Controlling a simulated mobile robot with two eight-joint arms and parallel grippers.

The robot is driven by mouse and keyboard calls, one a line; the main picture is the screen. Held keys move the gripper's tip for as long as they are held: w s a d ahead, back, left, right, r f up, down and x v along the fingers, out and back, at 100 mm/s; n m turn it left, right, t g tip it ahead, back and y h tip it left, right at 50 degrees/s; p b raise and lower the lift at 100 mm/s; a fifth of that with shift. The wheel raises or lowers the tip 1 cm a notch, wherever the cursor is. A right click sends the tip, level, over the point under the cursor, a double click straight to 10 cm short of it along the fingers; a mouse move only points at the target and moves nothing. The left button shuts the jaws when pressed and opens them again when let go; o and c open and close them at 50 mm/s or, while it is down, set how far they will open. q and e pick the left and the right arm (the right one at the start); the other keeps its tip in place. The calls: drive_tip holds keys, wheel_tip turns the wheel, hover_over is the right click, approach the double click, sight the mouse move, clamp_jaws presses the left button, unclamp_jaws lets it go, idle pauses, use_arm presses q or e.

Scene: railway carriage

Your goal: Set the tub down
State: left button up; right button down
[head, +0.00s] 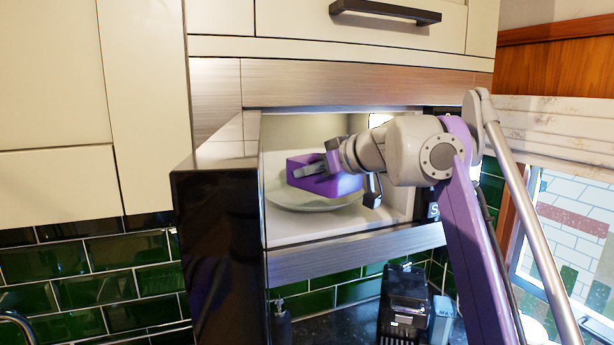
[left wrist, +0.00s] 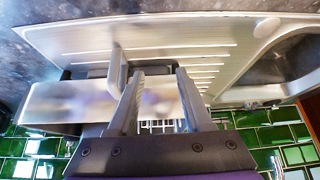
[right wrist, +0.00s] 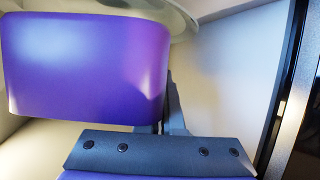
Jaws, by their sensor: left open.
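The purple tub (head: 336,184) is inside the open microwave (head: 400,200), over the round pale plate (head: 310,203). It fills the upper left of the right wrist view (right wrist: 85,65). My right gripper (head: 310,168) reaches into the microwave from the right, and its fingers are closed on the tub's wall. In the right wrist view one finger is partly hidden by the tub. I cannot tell whether the tub's base touches the plate. My left gripper (left wrist: 160,73) is open and empty near the sink drainer; it is outside the head view.
The dark microwave door (head: 218,235) stands open on the left. A black coffee machine (head: 404,300) stands on the counter below. The left wrist view shows a metal drainer (left wrist: 100,40), a sink bowl (left wrist: 285,60) and a metal rack-like object (left wrist: 70,105).

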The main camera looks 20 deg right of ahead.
drive_tip(key=shift+f, duration=0.5)
drive_tip(key=shift+f, duration=0.1)
drive_tip(key=shift+f, duration=0.4)
drive_tip(key=c, duration=1.1)
unclamp_jaws()
drive_tip(key=shift+o, duration=0.2)
drive_tip(key=shift+r, duration=0.55)
drive_tip(key=v, duration=1.2)
